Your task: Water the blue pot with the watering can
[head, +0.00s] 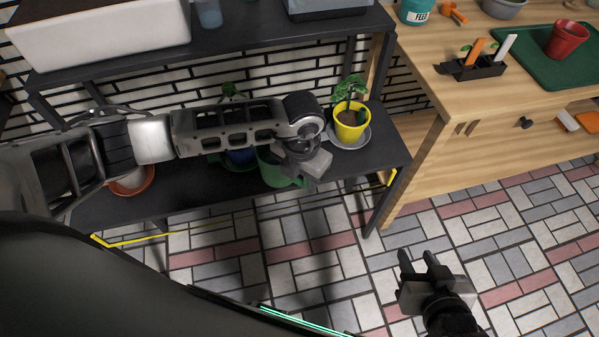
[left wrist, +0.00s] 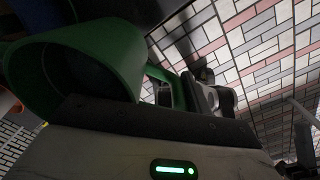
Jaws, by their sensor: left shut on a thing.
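The green watering can (head: 272,167) is at the lower shelf's front, partly hidden behind my left arm. My left gripper (head: 306,166) is shut on it at its right side. In the left wrist view the can's round green body (left wrist: 112,50) fills the upper left, with a green handle-like part (left wrist: 178,92) beside it. My right gripper (head: 416,255) is open and empty above the tiled floor.
A yellow pot (head: 351,122) with a plant stands on a grey saucer (head: 349,142) just right of my left gripper. A terracotta dish (head: 133,182) lies on the shelf's left. The upper shelf (head: 240,37) is above my left arm. A wooden bench (head: 440,135) stands right.

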